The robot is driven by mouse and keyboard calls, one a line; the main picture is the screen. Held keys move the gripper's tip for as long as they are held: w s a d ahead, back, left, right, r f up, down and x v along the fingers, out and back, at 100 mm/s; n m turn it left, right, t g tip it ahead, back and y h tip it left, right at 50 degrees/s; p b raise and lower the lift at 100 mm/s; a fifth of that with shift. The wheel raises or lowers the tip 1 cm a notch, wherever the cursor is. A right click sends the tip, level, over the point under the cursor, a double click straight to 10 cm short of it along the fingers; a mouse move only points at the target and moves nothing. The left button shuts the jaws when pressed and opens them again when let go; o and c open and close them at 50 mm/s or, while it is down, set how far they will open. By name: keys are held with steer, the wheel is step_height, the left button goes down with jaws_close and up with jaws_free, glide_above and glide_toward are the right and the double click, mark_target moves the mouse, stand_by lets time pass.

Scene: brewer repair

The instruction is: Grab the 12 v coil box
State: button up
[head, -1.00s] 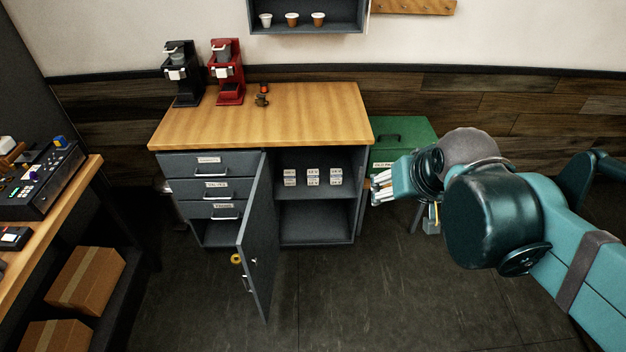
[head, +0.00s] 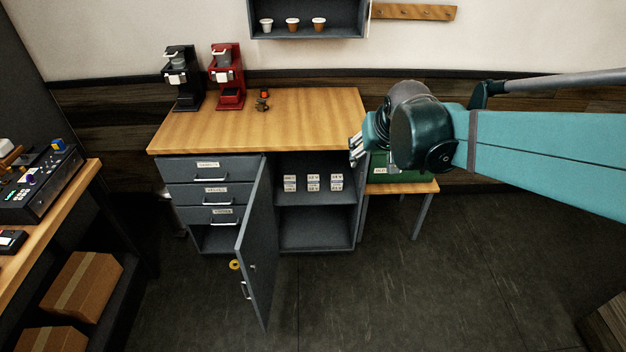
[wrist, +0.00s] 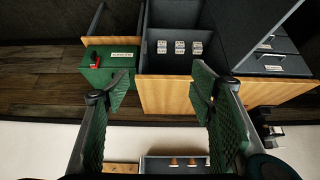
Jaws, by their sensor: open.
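Several small white labelled boxes (head: 313,183) sit in a row on the upper shelf of the open grey cabinet (head: 316,212). They look stacked in three piles, and their labels are too small to read surely, so I cannot tell which is the 12 V coil box. They also show in the upside-down wrist view (wrist: 179,47). My gripper (head: 355,149) is open and empty, above and to the right of the boxes, by the right end of the wooden countertop. In the wrist view my gripper's spread green fingers (wrist: 160,88) frame the countertop edge and the boxes beyond.
The cabinet door (head: 257,245) stands open to the left. Wooden countertop (head: 290,118) holds a black brewer (head: 182,78) and a red brewer (head: 228,75). A green box (head: 400,174) sits on a small table at right. Floor in front is clear.

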mark_target(314, 180)
steer(key=w+a+f+b, duration=0.2)
steer(key=w+a+f, duration=0.2)
steer(key=w+f, duration=0.8)
steer(key=w+a+f+b, duration=0.25)
steer(key=w+f, duration=0.65)
steer(key=w, duration=0.5)
steer(key=w+a+f, duration=0.2)
steer(key=w+f, duration=0.2)
steer(key=f, duration=0.7)
steer(key=w+a+f+b, duration=0.1)
steer(key=w+a+f, duration=0.2)
steer(key=f, duration=0.8)
steer(key=w+a+f+b, duration=0.1)
steer(key=w+f, duration=0.4)
steer(key=f, duration=0.6)
steer(key=shift+a+f, duration=0.3)
steer(key=shift+a, duration=0.6)
steer(key=shift+w+b, duration=1.35)
steer(key=shift+w, duration=4.3)
